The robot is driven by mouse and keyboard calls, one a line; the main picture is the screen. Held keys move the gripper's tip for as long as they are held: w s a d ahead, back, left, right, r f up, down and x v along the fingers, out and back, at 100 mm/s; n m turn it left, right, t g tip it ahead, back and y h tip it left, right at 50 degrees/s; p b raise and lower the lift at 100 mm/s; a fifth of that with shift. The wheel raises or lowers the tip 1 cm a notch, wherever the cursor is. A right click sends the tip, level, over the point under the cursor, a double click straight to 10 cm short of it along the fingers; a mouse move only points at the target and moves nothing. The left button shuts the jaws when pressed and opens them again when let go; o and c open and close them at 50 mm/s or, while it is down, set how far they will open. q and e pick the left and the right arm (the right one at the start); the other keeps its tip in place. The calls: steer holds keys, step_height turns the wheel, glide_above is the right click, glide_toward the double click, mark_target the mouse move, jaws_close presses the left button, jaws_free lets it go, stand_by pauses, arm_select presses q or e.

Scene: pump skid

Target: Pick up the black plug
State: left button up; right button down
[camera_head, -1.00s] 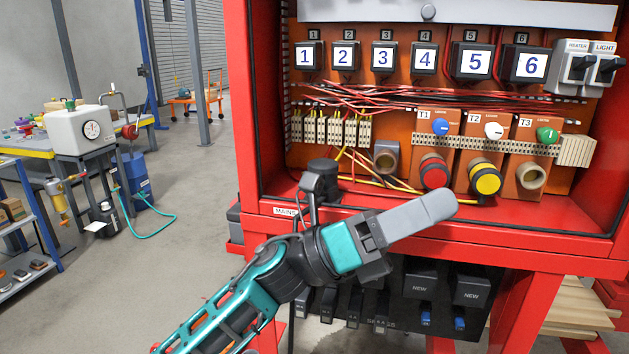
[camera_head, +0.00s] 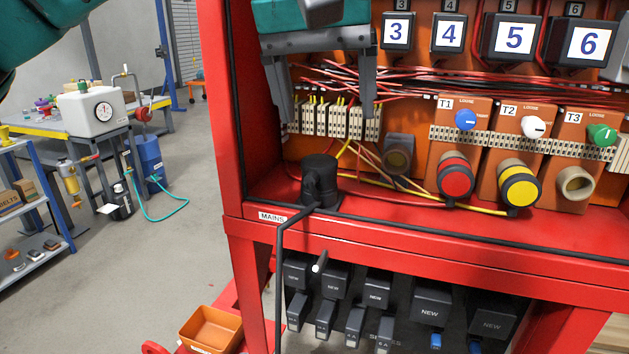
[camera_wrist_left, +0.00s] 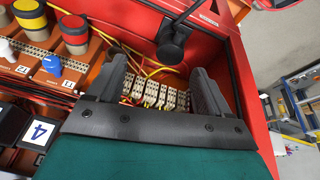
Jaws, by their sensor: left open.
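The black plug (camera_head: 320,182) stands on the red cabinet floor at the left, by the MAINS label, with its black cable hanging over the front edge. It also shows in the left wrist view (camera_wrist_left: 173,44), beyond the fingertips. My left gripper (camera_head: 322,112) points down above the plug, its two fingers spread wide in front of the terminal strip. In the left wrist view the gripper (camera_wrist_left: 160,74) is open and empty, with the plug apart from both fingers. My right gripper is not in view.
A red plug (camera_head: 455,176) and a yellow plug (camera_head: 519,186) are farther right. Loose wires run behind the plug. The cabinet's red front lip (camera_head: 420,236) lies before it, and its left wall is close.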

arm_select(q)
steer(key=a+r, duration=0.1)
steer(key=y, duration=0.1)
glide_above(319, 160)
steer(key=s, duration=0.2)
steer(key=shift+t, duration=0.3)
steer(key=f, duration=0.5)
steer(key=shift+a+f+b, duration=0.35)
steer(key=shift+a+b, duration=0.05)
steer(key=shift+x, duration=0.75)
steer(key=x, duration=0.4)
steer(key=shift+d+f, duration=0.2)
steer(key=shift+d, duration=0.15)
steer(key=shift+c, duration=0.4)
steer(key=shift+r, duration=0.1)
steer(key=c, duration=1.2)
steer(key=shift+o, duration=0.2)
